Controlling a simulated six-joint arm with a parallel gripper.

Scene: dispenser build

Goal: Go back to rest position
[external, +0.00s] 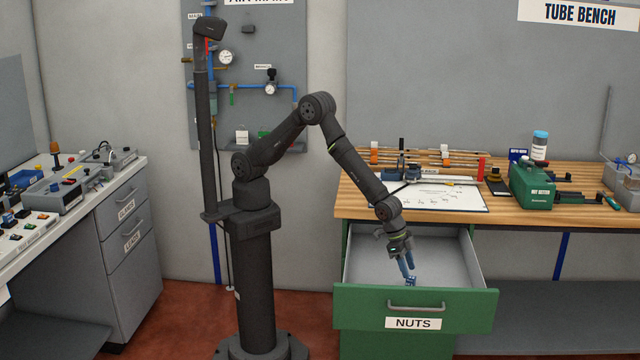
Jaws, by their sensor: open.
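My gripper (406,268) points down into an open green drawer (460,310) labelled "NUTS", below the wooden bench. Its fingers are apart. A small blue and white object (411,282) lies in the drawer right at the fingertips. I cannot tell whether the fingers touch it. The rest of the drawer's grey interior (455,262) looks empty, though the front panel hides part of the floor.
The wooden bench (360,205) above the drawer holds a white sheet (440,195), a green box (532,187), a blue-capped bottle (540,146) and tools. A grey cabinet bench (120,215) stands at left. A panel with blue pipes (245,88) is behind my arm.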

